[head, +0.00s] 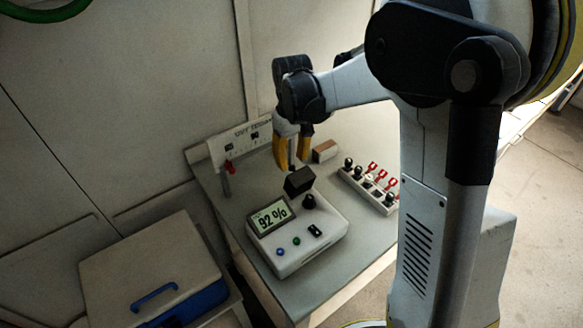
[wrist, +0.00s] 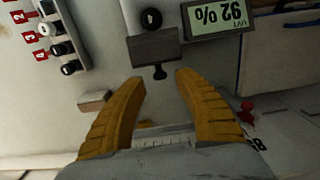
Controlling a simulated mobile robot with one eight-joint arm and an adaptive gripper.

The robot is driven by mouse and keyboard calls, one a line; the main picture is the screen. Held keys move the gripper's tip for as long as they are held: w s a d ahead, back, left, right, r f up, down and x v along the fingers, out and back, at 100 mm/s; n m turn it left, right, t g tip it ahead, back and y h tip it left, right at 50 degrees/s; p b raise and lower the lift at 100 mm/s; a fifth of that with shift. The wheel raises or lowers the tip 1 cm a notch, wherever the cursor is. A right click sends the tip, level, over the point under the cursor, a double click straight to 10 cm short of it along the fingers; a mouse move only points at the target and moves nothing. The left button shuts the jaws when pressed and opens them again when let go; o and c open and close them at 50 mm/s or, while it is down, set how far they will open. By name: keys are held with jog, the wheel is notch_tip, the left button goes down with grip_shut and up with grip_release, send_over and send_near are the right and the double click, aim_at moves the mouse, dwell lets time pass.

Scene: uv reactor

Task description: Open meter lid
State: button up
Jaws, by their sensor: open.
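The meter (head: 313,262) is a white box on the table with a display (head: 270,217) reading 92 %; the display is upside down in the wrist view (wrist: 218,17). Its dark, block-like lid (head: 299,181) is at the far edge of the meter, and appears as a flat dark plate in the wrist view (wrist: 153,47). My gripper (head: 292,164) is open and empty, with yellow fingers.
A rack (head: 368,188) with black knobs and red tags stands right of the meter. A small brown block (head: 325,151) lies behind it. A white panel (head: 240,143) and red-handled part (head: 228,168) are at the back left. A blue-handled case (head: 150,270) stands left.

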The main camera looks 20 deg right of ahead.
jog(key=shift+f, duration=1.35)
grip_shut()
jog(key=shift+w+a+f+b, duration=0.3)
jog(key=shift+w+f+b, duration=0.4)
jog(key=shift+w+b, duration=0.15)
grip_release()
jog(key=shift+r, duration=0.1)
